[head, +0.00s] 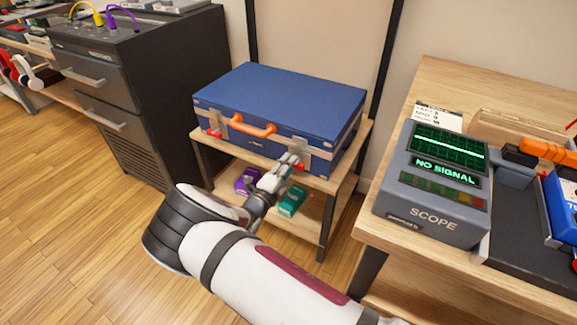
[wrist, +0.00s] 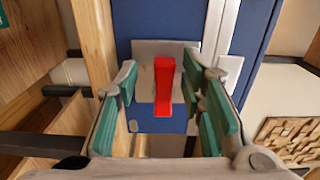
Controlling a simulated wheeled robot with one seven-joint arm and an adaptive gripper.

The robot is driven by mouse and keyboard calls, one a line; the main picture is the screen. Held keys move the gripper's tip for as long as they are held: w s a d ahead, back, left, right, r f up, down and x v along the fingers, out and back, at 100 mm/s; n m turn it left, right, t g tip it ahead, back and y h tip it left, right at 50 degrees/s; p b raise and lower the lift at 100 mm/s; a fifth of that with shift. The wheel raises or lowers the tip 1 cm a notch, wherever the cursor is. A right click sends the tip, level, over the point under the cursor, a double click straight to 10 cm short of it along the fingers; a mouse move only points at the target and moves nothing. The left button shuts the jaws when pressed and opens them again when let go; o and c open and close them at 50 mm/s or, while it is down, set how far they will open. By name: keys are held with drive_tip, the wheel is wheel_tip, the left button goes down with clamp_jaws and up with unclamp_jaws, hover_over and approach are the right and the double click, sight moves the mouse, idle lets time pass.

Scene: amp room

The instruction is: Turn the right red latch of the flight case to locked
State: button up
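The blue flight case (head: 285,95) lies on the top of a wooden shelf stand, its orange handle (head: 250,127) facing me. The right red latch (head: 299,166) is on the right part of its front, mostly hidden by my gripper (head: 284,169). In the wrist view the red latch (wrist: 163,92) stands upright in the picture in front of a grey plate (wrist: 146,55). My gripper (wrist: 164,78) is open, its teal-padded fingers on either side of the latch. Gaps show on both sides. The left red latch (head: 214,133) shows in the head view.
A purple box (head: 247,180) and a green box (head: 292,200) sit on the lower shelf (head: 310,222). A table with a scope (head: 432,190) stands at right. A dark drawer cabinet (head: 140,85) stands at left. The wooden floor (head: 90,230) at left is clear.

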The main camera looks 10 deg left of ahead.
drive_tip(key=shift+r, duration=0.1)
drive_tip(key=v, duration=1.2)
drive_tip(key=shift+r, duration=0.1)
